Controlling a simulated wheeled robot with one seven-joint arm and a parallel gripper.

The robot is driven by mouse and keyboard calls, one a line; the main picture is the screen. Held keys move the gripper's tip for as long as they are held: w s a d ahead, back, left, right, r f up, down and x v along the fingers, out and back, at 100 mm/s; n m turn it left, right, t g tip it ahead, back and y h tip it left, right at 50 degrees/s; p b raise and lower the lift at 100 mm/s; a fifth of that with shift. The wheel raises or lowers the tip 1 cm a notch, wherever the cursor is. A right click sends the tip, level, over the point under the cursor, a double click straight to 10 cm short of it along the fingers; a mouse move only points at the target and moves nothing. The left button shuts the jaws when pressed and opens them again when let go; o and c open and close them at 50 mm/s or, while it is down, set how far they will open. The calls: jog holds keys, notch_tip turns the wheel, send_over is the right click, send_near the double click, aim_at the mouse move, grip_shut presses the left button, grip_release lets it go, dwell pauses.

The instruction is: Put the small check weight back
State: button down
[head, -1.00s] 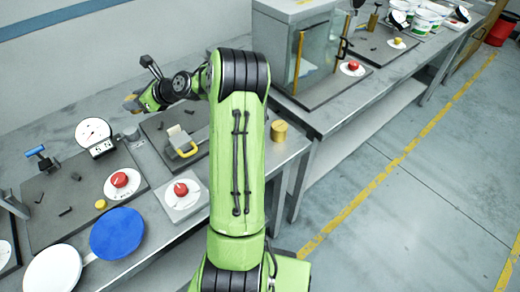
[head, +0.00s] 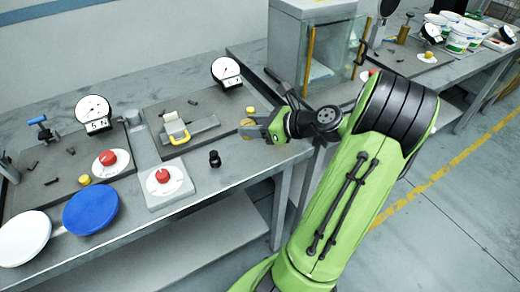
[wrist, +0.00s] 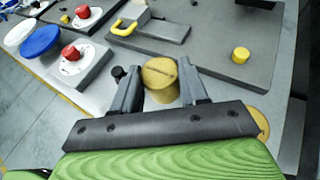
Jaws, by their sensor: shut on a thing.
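My gripper (wrist: 163,98) is shut on a brass check weight (wrist: 160,72), a plain cylinder between the two dark fingers. In the head view my gripper (head: 256,128) and the brass weight (head: 247,130) are near the front right end of the nearer bench. I cannot tell how high the weight is above the bench top. A second round brass thing (wrist: 261,122) shows at the right in the wrist view, partly hidden behind my gripper. I cannot tell its height.
A small black knobbed thing (head: 215,158) stands on the bench left of my gripper. A dark plate with a yellow-handled clamp (head: 178,132), a yellow button (wrist: 240,55) and a dial gauge (head: 226,71) lies behind. A red knob (head: 163,176) and blue disc (head: 91,211) are further left.

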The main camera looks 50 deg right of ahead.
notch_tip(320, 180, down, 6)
jog(key=b, duration=0.3)
jog(key=shift+f, duration=0.2)
jog(key=shift+r, duration=0.1)
jog(key=c, duration=0.6)
grip_release()
